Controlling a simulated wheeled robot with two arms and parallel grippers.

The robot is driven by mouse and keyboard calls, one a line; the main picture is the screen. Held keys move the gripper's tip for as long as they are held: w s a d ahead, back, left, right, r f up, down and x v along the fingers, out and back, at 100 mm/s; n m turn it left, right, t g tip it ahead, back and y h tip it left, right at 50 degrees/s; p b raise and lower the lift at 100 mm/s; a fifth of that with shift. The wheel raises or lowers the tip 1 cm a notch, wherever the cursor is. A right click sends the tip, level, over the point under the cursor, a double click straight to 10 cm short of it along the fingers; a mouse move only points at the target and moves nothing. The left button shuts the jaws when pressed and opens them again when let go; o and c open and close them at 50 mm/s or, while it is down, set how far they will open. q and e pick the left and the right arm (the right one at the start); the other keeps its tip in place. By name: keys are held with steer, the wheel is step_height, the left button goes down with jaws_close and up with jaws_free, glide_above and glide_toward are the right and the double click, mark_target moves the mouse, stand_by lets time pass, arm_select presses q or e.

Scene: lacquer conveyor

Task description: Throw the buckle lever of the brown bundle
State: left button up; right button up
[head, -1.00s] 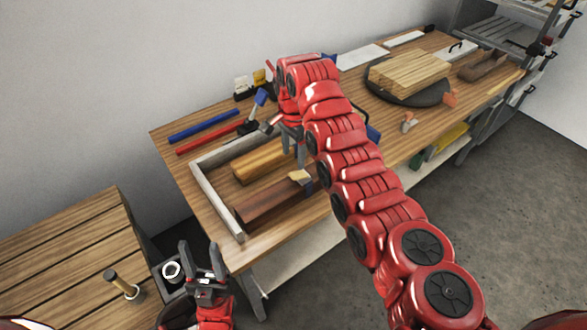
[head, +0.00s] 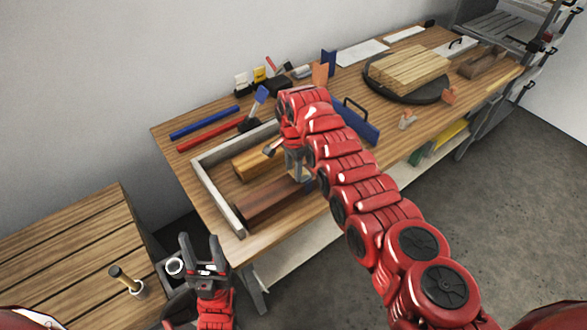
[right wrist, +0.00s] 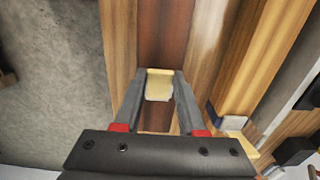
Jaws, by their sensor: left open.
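The brown bundle (head: 262,203) lies along the near side of a grey-walled tray (head: 217,200). It also shows as a dark red-brown bar (right wrist: 163,35) in the right wrist view. Its buckle lever (right wrist: 159,85), a pale cream block, sits between the fingertips of my right gripper (right wrist: 160,78). The fingers are apart, one on each side of it; I cannot tell whether they touch it. In the head view my right gripper (head: 298,178) points down at the bundle's right end and hides the lever. My left gripper (head: 200,245) is open and empty, low at the left, away from the bundle.
A yellow-brown bundle (head: 250,162) lies beside the brown one. Blue (head: 204,122) and red (head: 208,134) bars lie behind the tray. A round dark stand (head: 400,97) with stacked wood is to the right. A side table (head: 70,250) stands at the lower left.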

jaws_close()
steer(key=shift+s+a+f+t+h+p, duration=0.15)
steer(key=shift+a+f+t+h+p, duration=0.1)
steer(key=shift+t+h+p, duration=0.2)
steer(key=shift+a+f+h+b, duration=0.1)
steer(key=shift+f+h+b, duration=0.15)
steer(key=shift+f+b, duration=0.15)
steer(key=shift+s+a+f+t+h+b, duration=0.15)
steer(key=shift+f+t+h+b, duration=0.3)
steer(key=shift+b, duration=0.5)
steer(key=shift+r+h+b, duration=0.1)
steer(key=shift+h+b, duration=0.25)
steer(key=shift+r, duration=0.1)
